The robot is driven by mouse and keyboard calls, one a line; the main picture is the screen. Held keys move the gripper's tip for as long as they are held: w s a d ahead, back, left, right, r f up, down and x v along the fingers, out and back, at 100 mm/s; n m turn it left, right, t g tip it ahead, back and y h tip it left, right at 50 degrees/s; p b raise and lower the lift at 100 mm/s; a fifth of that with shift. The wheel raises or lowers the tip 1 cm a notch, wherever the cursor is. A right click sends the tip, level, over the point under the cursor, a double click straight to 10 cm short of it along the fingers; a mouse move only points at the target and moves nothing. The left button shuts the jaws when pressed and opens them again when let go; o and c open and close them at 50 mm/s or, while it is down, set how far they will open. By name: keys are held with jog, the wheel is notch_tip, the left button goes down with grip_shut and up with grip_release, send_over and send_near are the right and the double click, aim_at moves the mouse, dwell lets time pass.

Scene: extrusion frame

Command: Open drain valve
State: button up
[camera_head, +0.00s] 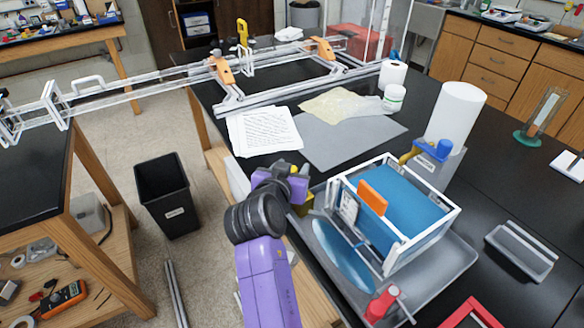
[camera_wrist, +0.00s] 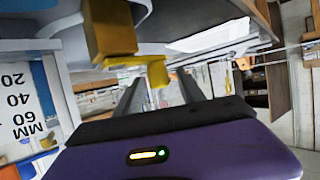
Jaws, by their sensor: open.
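A yellow valve (camera_head: 303,204) shows partly behind my gripper at the left end of the clear tank (camera_head: 425,235) with blue water. In the wrist view, the valve's ochre body (camera_wrist: 108,30) is at upper left, and its bright yellow handle (camera_wrist: 156,72) reaches between the finger tips. My gripper (camera_wrist: 160,80) is open, with one dark finger on each side of the handle; I cannot tell whether either touches it. In the head view my gripper (camera_head: 292,186) is beside the tank's left end, its fingers mostly hidden.
The tank stands in a grey tray (camera_head: 455,265) with water pooled in it. An orange plate (camera_head: 372,197) rises from the tank. A red fitting (camera_head: 381,304) is at the tray's front. A ruler scale (camera_wrist: 20,105) is close at left in the wrist view. A black bin (camera_head: 168,195) stands on the floor.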

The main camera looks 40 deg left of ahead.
jog(key=shift+c, duration=0.3)
grip_shut()
jog(key=shift+p, duration=0.35)
jog(key=n+y+p, duration=0.1)
jog(key=n+g+y+p, duration=0.1)
jog(key=p, duration=0.1)
jog(key=shift+s+r, duration=0.2)
jog(key=shift+s, duration=0.2)
jog(key=shift+s+f+n+g+y+b, duration=0.1)
jog(key=shift+s+n+g+y+b, duration=0.35)
jog(key=shift+n+g+y, duration=0.5)
jog(key=shift+s+f+n+g+y+b, duration=0.15)
jog(key=shift+s+n+g+y, duration=0.45)
jog(key=shift+n+g, duration=0.6)
jog(key=shift+s+f+n+g+y+b, duration=0.1)
jog(key=shift+s+n+g+y+b, duration=0.3)
jog(key=shift+n+g+y, duration=0.65)
jog(key=shift+r, duration=0.1)
